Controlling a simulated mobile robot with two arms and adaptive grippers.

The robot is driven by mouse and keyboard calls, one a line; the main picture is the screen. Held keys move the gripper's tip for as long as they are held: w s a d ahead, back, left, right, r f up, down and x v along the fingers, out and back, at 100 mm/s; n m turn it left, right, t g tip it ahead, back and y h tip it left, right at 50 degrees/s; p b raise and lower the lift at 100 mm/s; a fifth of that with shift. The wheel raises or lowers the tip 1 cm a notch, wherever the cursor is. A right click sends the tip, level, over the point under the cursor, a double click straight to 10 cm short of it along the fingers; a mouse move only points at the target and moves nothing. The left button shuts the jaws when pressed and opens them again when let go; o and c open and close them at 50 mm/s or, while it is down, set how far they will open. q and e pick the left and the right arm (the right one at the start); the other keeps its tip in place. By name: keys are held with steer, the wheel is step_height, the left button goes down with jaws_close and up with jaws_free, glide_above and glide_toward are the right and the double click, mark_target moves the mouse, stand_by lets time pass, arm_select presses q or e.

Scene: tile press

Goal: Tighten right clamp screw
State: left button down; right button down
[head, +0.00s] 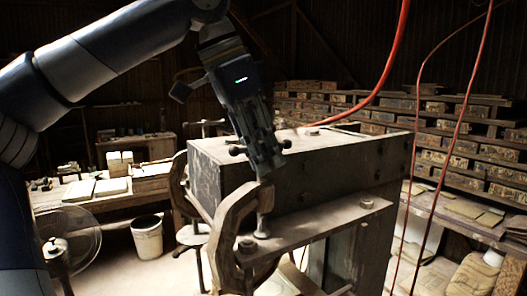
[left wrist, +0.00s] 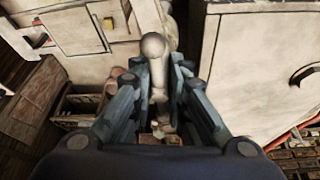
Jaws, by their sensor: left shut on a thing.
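A worn C-shaped clamp (head: 232,222), the right of two in the head view, grips the ledge of the dark wooden press (head: 325,170). Its upright metal screw (head: 264,205) stands over the ledge, with its foot at the plate. My left gripper (head: 264,168) points down at the top of this screw and is shut on it. In the left wrist view a pale bar with a ball end (left wrist: 154,46) lies between the fingers. The fingers hide the top of the screw in the head view. My right gripper is not in view.
A second clamp (head: 177,187) sits at the press's far left side. A red hose (head: 388,72) hangs above the press. A white bucket (head: 147,238) stands on the floor at left. Benches and shelves of wooden boxes line the back and right.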

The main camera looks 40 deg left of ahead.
arm_select(q)
steer(key=shift+r+m, duration=0.25)
steer(key=shift+m, duration=0.15)
steer(key=c, duration=1.5)
jaws_free()
steer(key=shift+c, duration=0.2)
steer(key=shift+f, duration=0.1)
steer(key=v, duration=1.2)
steer(key=shift+a, duration=0.2)
